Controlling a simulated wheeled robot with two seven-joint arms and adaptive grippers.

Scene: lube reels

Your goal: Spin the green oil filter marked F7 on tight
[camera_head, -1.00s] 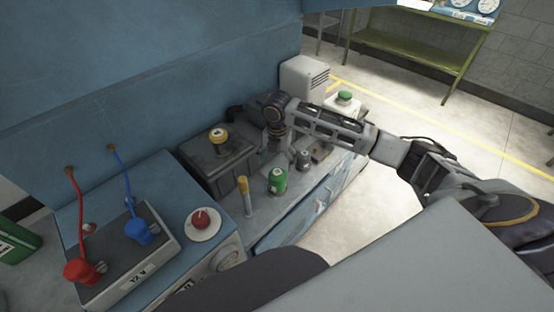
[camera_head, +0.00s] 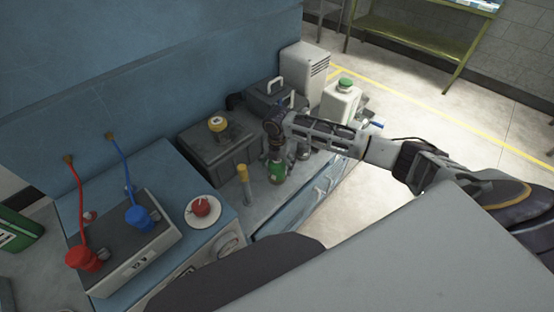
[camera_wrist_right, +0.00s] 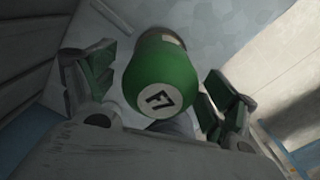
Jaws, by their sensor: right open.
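The green oil filter marked F7 (camera_wrist_right: 162,75) shows in the right wrist view between the two fingers of my right gripper (camera_wrist_right: 157,92). The fingers stand apart on either side, with a gap visible beside the filter. In the head view the filter (camera_head: 277,174) stands on the grey bench top, partly hidden by my right gripper (camera_head: 278,160), which reaches down at it from above. The right gripper is open. My left gripper is not in view.
Close left of the filter stands a yellow-topped tube (camera_head: 244,182). Behind are a dark box with a yellow cap (camera_head: 217,125) and a handled dark case (camera_head: 272,100). A white jug (camera_head: 340,105) stands to the right.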

